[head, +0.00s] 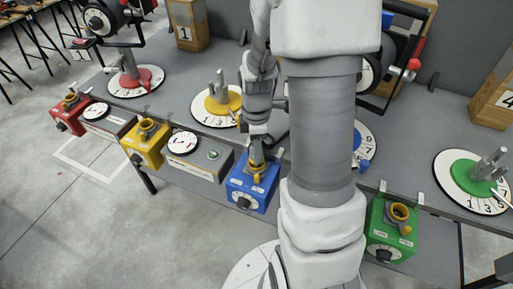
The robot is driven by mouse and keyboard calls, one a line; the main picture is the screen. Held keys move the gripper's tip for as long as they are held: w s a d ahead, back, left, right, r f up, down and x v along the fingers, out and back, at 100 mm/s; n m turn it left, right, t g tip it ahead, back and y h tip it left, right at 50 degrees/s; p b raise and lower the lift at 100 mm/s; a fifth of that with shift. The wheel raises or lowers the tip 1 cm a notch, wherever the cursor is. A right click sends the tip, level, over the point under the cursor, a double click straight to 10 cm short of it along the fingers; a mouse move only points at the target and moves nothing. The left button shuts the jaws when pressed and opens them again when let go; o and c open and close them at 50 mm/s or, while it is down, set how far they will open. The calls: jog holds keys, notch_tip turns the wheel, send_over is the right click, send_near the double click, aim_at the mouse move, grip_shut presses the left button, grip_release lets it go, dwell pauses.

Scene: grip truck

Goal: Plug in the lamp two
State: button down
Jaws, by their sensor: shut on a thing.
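A blue box (250,184) with a dial on its front hangs at the table's front edge, left of my arm. A yellow fitting (257,168) stands on its top. My gripper (257,148) points down, shut on the upper part of this yellow fitting. The fingertips are small, and I cannot tell whether the fitting is seated in the box or only touching it. Lamp two cannot be picked out; no label 2 is visible.
Red (68,116), yellow (144,142) and green (391,228) boxes line the same edge. Gauge boxes (201,157) sit between them. Round numbered dials, such as the green one (470,177), stand on the table. Wooden blocks marked 1 (187,24) and 4 (493,104) stand behind. My arm hides the middle.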

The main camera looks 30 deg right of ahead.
jog(key=shift+f+b, duration=0.4)
jog(key=shift+f, duration=0.2)
jog(key=shift+c, duration=0.4)
grip_release()
jog(key=shift+r, duration=0.1)
jog(key=shift+r+p, duration=2.05)
jog(key=shift+r, duration=0.4)
